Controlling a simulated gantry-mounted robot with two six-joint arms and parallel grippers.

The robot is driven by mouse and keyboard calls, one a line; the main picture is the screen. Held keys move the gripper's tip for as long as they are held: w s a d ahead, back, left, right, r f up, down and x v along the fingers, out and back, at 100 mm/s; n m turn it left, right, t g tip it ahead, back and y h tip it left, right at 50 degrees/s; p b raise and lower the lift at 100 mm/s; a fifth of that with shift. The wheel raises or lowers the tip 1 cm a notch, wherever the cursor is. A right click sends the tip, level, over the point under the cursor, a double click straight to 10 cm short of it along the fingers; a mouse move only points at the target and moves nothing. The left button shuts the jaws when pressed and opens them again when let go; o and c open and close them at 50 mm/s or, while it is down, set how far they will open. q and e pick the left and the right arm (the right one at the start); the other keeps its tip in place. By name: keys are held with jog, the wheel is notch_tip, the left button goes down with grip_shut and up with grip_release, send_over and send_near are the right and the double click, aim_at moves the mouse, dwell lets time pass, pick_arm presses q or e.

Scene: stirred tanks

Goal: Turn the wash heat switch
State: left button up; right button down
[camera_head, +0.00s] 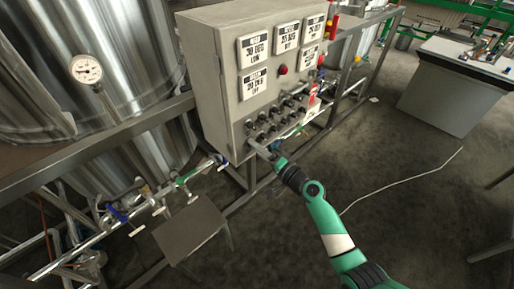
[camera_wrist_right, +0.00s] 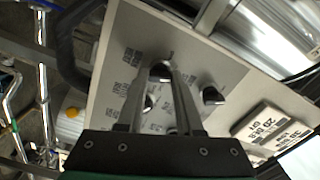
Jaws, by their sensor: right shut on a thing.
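The grey control box (camera_head: 212,75) stands left of centre in the head view, with rows of small black switch knobs (camera_head: 290,103) low on its front. My right gripper (camera_head: 251,142) reaches the lower left end of these knobs. In the right wrist view, my gripper (camera_wrist_right: 161,80) is shut on a black switch knob (camera_wrist_right: 161,71) on the panel (camera_wrist_right: 125,45). Another knob (camera_wrist_right: 212,95) stands free to its right, and one more (camera_wrist_right: 148,101) shows between the fingers. The panel lettering is too blurred to name the held switch. My left gripper is not in view.
White display plates (camera_head: 255,50) and a red button (camera_head: 283,69) sit above the knobs. Steel tanks (camera_head: 80,35) and a dial gauge (camera_head: 86,69) are at left. Valved pipes (camera_head: 120,215) and a small grey table (camera_head: 190,230) lie below. Floor to the right is mostly open.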

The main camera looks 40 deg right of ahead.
jog(key=c, duration=0.6)
grip_release()
jog(key=shift+o, duration=0.2)
jog(key=shift+s, duration=0.1)
jog(key=s+p, duration=0.2)
jog(key=s, duration=0.9)
jog(key=shift+s+p, duration=0.25)
jog(key=shift+p, duration=0.15)
